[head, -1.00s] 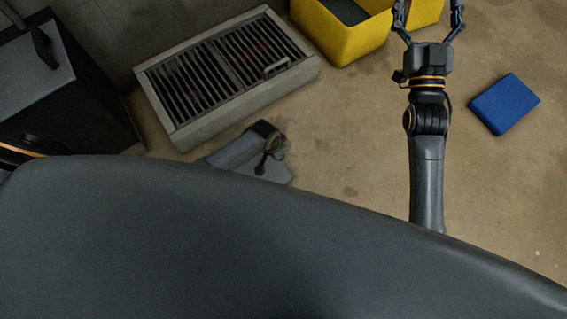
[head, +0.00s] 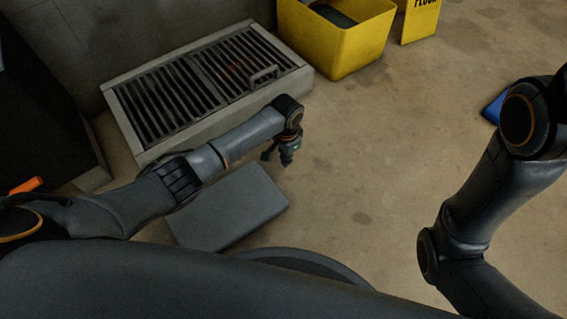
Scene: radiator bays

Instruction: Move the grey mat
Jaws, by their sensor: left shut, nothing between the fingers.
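The grey mat (head: 232,210) looks like a thick flat slab and lies on the floor in the lower middle of the head view. My left forearm crosses above it and hides part of its upper left edge. My left gripper (head: 287,163) is shut and empty. It points down just beyond the mat's upper right corner and looks apart from the mat. My right arm shows at the right, but its gripper is out of view.
A slatted grate in a concrete frame (head: 136,149) with a handle lies behind the mat. A yellow bin (head: 345,52) and a yellow floor sign (head: 421,22) stand at the back. A blue block (head: 493,108) is partly hidden by my right arm. Floor right of the mat is clear.

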